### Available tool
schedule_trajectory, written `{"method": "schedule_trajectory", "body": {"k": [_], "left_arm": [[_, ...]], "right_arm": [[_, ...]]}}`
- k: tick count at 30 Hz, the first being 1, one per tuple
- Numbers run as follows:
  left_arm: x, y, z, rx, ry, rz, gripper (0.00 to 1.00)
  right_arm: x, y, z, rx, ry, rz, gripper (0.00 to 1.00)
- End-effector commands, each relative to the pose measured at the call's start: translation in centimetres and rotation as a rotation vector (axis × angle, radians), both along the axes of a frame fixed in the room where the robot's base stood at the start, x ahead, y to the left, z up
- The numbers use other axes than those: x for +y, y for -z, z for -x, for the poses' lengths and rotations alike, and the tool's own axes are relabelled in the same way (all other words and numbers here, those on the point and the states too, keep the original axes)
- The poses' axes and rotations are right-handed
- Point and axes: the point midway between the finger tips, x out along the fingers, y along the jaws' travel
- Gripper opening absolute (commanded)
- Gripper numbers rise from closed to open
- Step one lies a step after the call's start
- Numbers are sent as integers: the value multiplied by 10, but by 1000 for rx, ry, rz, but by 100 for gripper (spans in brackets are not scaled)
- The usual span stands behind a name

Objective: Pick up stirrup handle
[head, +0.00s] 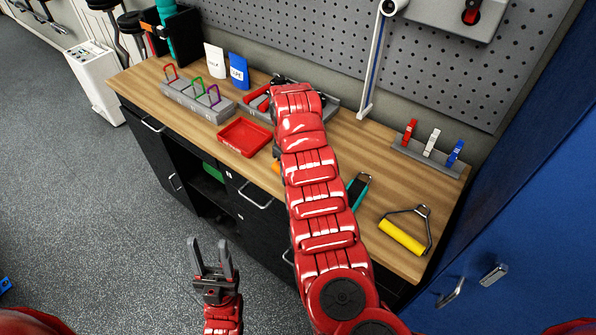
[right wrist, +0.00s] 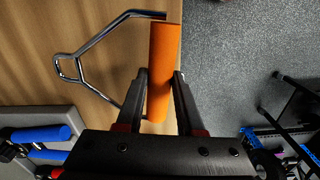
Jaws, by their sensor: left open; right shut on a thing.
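A stirrup handle with an orange grip (right wrist: 165,52) and a bent chrome frame shows in the right wrist view. My right gripper (right wrist: 160,76) is shut on the orange grip, one finger on each side. The frame extends left over the wood; I cannot tell whether it touches it. In the head view only a bit of orange (head: 276,168) shows beside my right arm, which hides that gripper. A yellow stirrup handle (head: 402,237) and a partly hidden teal one (head: 358,190) lie on the bench. My left gripper (head: 211,245) is open and empty in front of the bench.
The wooden workbench (head: 385,180) holds a red tray (head: 244,137), a grey rack with coloured loops (head: 196,103), white and blue pouches (head: 238,70), and a clip rack (head: 428,154). A grey tray (head: 332,104) sits behind my right arm. Pegboard stands behind; a blue cabinet (head: 515,240) is right.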

Motion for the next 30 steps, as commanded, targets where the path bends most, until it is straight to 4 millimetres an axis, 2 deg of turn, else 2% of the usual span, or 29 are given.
{"method": "schedule_trajectory", "body": {"k": [3, 18, 24, 30], "left_arm": [[0, 7, 0, 0, 0, 0, 50], [0, 15, 0, 0, 0, 0, 50], [0, 18, 0, 0, 0, 0, 50], [0, 18, 0, 0, 0, 0, 50]], "right_arm": [[12, 0, 14, -5, -10, 5, 0], [60, -8, 76, -1, -7, 2, 0], [71, -10, 89, -2, -6, 2, 0], [74, -11, 93, -3, -4, 1, 0]]}}
